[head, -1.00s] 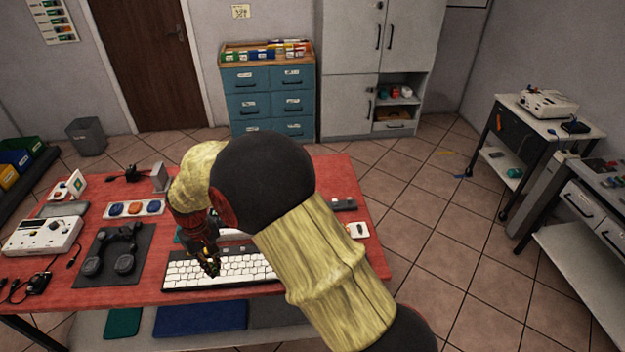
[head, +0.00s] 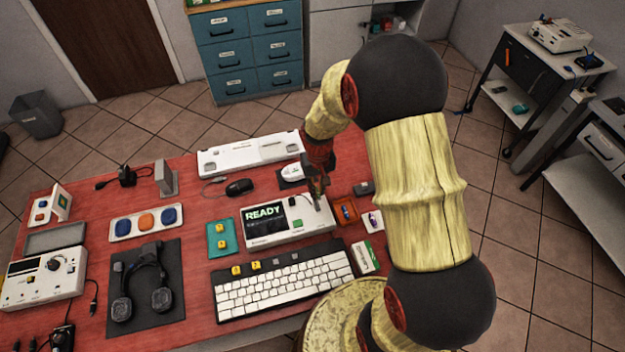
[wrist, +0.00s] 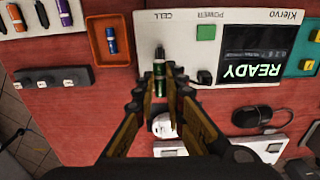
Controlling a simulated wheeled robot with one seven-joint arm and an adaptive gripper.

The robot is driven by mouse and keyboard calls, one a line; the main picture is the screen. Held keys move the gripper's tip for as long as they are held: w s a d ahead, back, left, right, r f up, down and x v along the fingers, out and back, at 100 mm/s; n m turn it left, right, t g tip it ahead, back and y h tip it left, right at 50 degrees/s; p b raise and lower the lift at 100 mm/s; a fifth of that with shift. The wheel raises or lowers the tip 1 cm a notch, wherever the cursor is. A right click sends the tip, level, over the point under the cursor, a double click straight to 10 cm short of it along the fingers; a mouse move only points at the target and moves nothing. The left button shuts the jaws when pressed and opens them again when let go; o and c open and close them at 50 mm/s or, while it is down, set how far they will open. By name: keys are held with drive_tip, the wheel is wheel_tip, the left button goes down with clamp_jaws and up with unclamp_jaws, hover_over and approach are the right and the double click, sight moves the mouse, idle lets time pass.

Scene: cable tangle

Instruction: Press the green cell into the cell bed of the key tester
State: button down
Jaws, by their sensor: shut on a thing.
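The key tester (head: 260,236) is a white box with a lit screen (head: 265,214) reading READY. It stands behind the keyboard; in the wrist view the tester (wrist: 185,68) shows upside down, with a green power button and a CELL label. My gripper (wrist: 160,88) is shut on the green cell (wrist: 160,75), which points at the tester's CELL end. In the head view my gripper (head: 317,190) is over the tester's right end. The cell bed is mostly hidden by the cell and fingers. I cannot tell whether the cell touches the bed.
An orange tray (wrist: 97,58) with a blue cell (wrist: 111,40) sits beside the tester. A white keyboard (head: 285,287) lies in front, a teal pad (head: 222,252) with yellow keys at left. A black mouse (head: 239,187) and a white keyboard case (head: 250,154) lie behind.

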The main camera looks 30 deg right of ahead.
sight(317, 206)
drive_tip(key=shift+f+b, duration=1.9)
drive_tip(key=shift+f, duration=1)
drive_tip(key=shift+s+a, duration=0.1)
drive_tip(key=shift+s, duration=0.1)
drive_tip(key=shift+f, duration=0.45)
drive_tip(key=c, duration=2.1)
unclamp_jaws()
drive_tip(key=shift+c, duration=0.2)
drive_tip(key=shift+r, duration=0.15)
drive_tip(key=shift+r+p, duration=1.3)
drive_tip(key=shift+r, duration=0.35)
